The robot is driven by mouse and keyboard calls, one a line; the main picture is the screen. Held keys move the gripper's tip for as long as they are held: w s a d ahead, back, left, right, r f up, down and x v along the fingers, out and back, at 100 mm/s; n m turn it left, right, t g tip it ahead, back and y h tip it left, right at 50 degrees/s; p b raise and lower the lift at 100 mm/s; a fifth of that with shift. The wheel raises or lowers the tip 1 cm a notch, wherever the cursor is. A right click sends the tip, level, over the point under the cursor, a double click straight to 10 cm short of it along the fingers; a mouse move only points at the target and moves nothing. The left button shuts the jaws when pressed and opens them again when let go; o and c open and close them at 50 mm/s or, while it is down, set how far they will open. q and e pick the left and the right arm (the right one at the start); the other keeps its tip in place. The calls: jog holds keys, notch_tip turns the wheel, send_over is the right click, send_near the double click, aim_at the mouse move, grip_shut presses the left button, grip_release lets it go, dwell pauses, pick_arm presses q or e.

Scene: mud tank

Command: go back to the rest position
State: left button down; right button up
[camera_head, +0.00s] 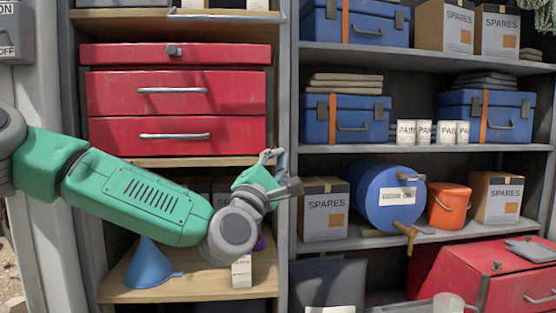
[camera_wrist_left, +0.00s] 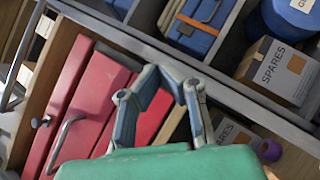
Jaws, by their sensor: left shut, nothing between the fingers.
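My left arm comes in from the left in the head view, green with grey joints, and reaches across the front of the left shelf bay. My left gripper (camera_head: 281,171) is at its far end, in front of the grey upright between the two bays. It is shut with nothing held. In the left wrist view, the gripper (camera_wrist_left: 162,82) shows its bent grey fingers in front of the red drawers and shelf edge. My right gripper is in neither view.
A red drawer chest (camera_head: 175,93) stands above the arm. A blue funnel (camera_head: 149,267) sits on the wooden shelf below it. The right bay holds a spares box (camera_head: 324,226), a blue drum (camera_head: 376,198) and an orange bucket (camera_head: 447,203). A red toolbox (camera_head: 462,278) is at lower right.

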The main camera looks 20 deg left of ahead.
pick_arm(q)
jog(key=s+d+f+m+g+h, duration=0.1)
jog(key=d+f+m+g, duration=0.2)
jog(key=f, duration=0.6)
jog(key=s+d+f+m+g+h, duration=0.1)
jog(key=d+f+m+g+h, duration=0.15)
jog(key=f, duration=0.65)
jog(key=s+f+m+g+y+b, duration=0.1)
jog(key=s+f+m+g, duration=0.3)
jog(key=f, duration=0.8)
jog(key=s+f+m+g, duration=0.35)
jog(key=s+f, duration=0.25)
jog(key=f, duration=0.5)
jog(key=s+a+f+m+g+y, duration=0.1)
jog(key=s+a+f+m+g, duration=0.1)
jog(key=s+f, duration=0.5)
jog(key=s+a+f+m+g+y, duration=0.1)
jog(key=s+a+f+m+g, duration=0.15)
jog(key=s+f, duration=0.35)
jog(key=s+a+f+m+g+y, duration=0.2)
jog(key=s+a, duration=0.3)
jog(key=s, duration=0.4)
jog(key=s+a+f+m+g+y+b, duration=0.1)
jog(key=s+a+f+m+g, duration=0.2)
jog(key=s, duration=0.6)
jog(key=shift+a+f+y, duration=0.35)
jog(key=shift+a+f, duration=0.45)
jog(key=shift+a, duration=0.4)
